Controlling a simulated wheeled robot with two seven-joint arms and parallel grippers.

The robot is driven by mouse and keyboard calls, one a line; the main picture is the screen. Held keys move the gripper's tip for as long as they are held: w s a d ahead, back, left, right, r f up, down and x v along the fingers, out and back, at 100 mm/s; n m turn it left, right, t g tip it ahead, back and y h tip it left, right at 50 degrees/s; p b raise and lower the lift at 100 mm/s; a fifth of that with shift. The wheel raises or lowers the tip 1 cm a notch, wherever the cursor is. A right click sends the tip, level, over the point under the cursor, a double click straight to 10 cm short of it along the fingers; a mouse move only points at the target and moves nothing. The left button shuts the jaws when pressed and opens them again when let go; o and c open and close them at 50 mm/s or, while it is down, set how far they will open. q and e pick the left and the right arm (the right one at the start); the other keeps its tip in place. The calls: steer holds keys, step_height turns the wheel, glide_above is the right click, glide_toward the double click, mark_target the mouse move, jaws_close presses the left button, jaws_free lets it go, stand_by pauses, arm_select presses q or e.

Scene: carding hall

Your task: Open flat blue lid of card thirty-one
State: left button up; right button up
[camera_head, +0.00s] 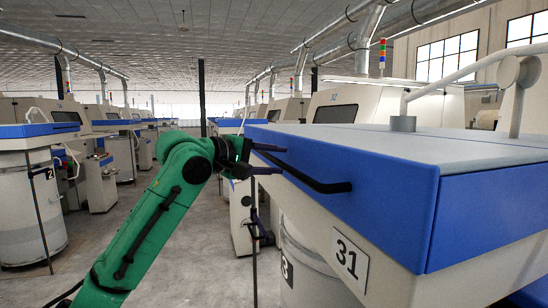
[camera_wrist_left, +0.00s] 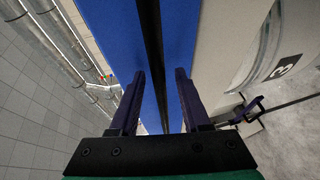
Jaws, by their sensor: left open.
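The flat blue lid (camera_head: 360,185) of card thirty-one has a pale top and blue sides and lies level on the machine body. A sign reading 31 (camera_head: 349,260) is on the body below it. A black bar handle (camera_head: 325,186) runs along the lid's left side. My left gripper (camera_head: 283,160) is open at the far part of this handle. In the left wrist view the handle (camera_wrist_left: 151,40) runs between the two spread fingers (camera_wrist_left: 159,78), against the blue side (camera_wrist_left: 180,40). Whether the fingers touch it I cannot tell. My right gripper is not in view.
A pale curved pipe (camera_head: 465,68) stands over the lid's top. A large can (camera_head: 300,265) stands under the machine. Another blue-edged machine (camera_head: 30,130) and can (camera_head: 28,215) stand at left.

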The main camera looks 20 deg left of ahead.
arm_select(q)
jaws_close()
stand_by(1.3)
